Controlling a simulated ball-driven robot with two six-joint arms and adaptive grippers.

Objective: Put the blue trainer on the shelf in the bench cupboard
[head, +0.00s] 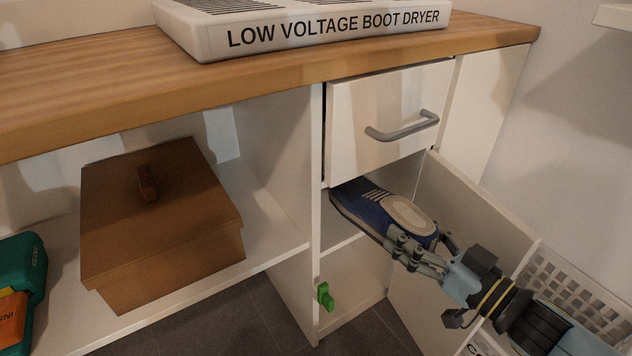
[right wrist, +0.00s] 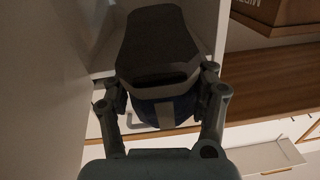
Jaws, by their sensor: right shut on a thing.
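In the right wrist view the trainer (right wrist: 160,60) shows dark between the two fingers of the right gripper (right wrist: 162,100). The cupboard shelf (head: 342,244) shows below the trainer; I cannot tell whether the two touch. The cupboard door (head: 460,215) stands open to the right of the trainer. My left gripper is not in view.
A drawer (head: 390,118) with a grey handle is just above the trainer. A green object (head: 325,296) is at the cupboard's left wall. A brown lidded box (head: 165,225) stands on the left shelf. A white basket (head: 575,290) is at lower right. The boot dryer (head: 310,30) lies on the bench top.

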